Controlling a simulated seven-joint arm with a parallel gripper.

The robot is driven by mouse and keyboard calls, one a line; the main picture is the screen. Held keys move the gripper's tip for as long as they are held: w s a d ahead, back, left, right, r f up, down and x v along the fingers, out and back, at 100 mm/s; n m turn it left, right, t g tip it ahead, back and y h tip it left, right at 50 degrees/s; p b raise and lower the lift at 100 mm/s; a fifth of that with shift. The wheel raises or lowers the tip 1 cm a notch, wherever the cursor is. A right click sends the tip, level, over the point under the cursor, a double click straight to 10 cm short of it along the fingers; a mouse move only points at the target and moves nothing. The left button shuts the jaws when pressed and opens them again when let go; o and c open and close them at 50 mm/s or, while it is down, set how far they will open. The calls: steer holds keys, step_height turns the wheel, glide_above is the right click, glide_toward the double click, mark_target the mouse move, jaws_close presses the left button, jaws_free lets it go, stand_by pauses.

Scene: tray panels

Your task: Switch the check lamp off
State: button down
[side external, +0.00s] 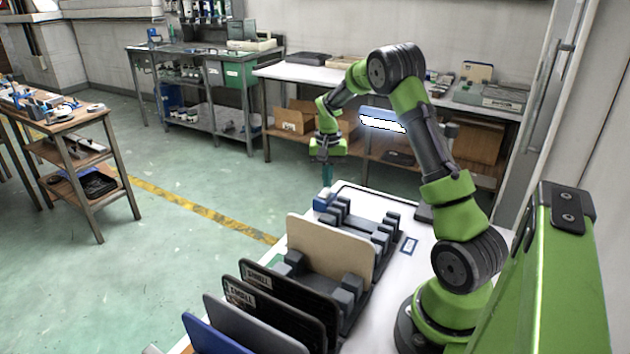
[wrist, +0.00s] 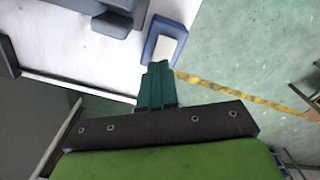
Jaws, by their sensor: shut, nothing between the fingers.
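The check lamp (side external: 383,121) has a blue housing and glows bright white, so it is lit. A small blue box with a white rocker-like top (side external: 321,201) sits at the far left corner of the white work table; it also shows in the wrist view (wrist: 165,43). My gripper (side external: 327,178) points down with its teal fingers shut and empty, right at this blue box. In the wrist view my fingertips (wrist: 157,68) lie at the near end of its white top. I cannot tell whether they touch it.
Dark rack blocks (side external: 352,290) hold upright panels, among them a beige panel (side external: 330,250) and black panels (side external: 275,305), on the white table (side external: 395,275). Open floor lies left of the table. A shelved bench (side external: 285,72) stands behind.

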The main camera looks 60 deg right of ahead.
mark_target(327, 196)
steer(key=shift+f, duration=0.9)
stand_by(0.3)
steer(key=shift+r, duration=3.55)
steer(key=shift+d, duration=0.1)
steer(key=shift+s+a+f, duration=0.2)
steer(key=shift+s+a, duration=0.1)
steer(key=shift+a, duration=0.25)
steer(key=shift+s+a+f, duration=0.15)
steer(key=shift+s+a, duration=0.1)
steer(key=shift+a, duration=0.25)
steer(key=s+a+r+n+t, duration=0.2)
steer(key=s+a+r, duration=0.2)
steer(key=a, duration=0.5)
steer(key=s+a+r+n+t+y, duration=0.1)
steer(key=s+a+r, duration=0.4)
steer(key=a, duration=0.5)
steer(key=s+a+r+n+t+y, duration=0.1)
steer(key=s+a+r+n+t, duration=0.3)
steer(key=a, duration=0.6)
steer(key=shift+s+r+n, duration=0.15)
steer(key=shift+s+n, duration=0.35)
steer(key=shift+s, duration=0.05)
